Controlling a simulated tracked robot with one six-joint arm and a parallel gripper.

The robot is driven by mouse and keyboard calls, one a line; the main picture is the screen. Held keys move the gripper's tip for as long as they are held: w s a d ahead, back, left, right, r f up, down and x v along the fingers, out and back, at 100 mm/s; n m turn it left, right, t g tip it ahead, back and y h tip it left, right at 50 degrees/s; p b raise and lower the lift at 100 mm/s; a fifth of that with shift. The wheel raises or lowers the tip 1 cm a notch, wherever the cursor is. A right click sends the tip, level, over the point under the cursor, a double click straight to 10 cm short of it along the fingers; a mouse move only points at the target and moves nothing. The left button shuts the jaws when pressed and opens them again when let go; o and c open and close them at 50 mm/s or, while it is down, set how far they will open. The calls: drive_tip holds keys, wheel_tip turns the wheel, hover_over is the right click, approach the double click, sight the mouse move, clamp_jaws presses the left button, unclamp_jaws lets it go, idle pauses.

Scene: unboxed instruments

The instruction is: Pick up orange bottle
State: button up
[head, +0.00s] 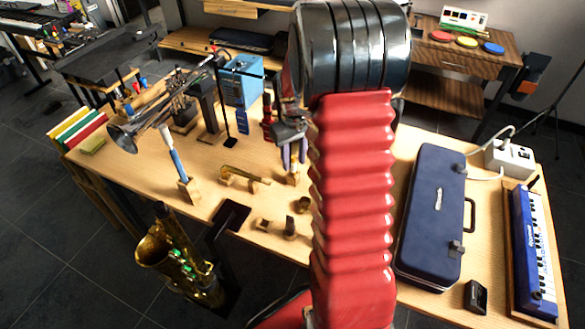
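I cannot make out an orange bottle in the head view; it may be hidden behind my red arm or be too small to tell. My gripper (294,158) hangs over the middle of the wooden table (340,262), left of my arm, with its two purple fingers pointing down and apart. I see nothing held between them. A small wooden block (293,179) shows just under the fingertips; whether they touch it is unclear. Small red and blue items (137,87) stand at the table's back left, too small to name.
A trumpet (155,120) is on a stand at the left, near a blue box (241,80). Small brass and wooden pieces (290,227) lie at the front. A navy case (437,215) and a blue keyboard (533,250) fill the right. A saxophone (180,255) stands before the table.

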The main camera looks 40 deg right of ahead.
sight(293, 170)
drive_tip(key=shift+f, duration=1.45)
drive_tip(key=shift+c, duration=0.4)
clamp_jaws()
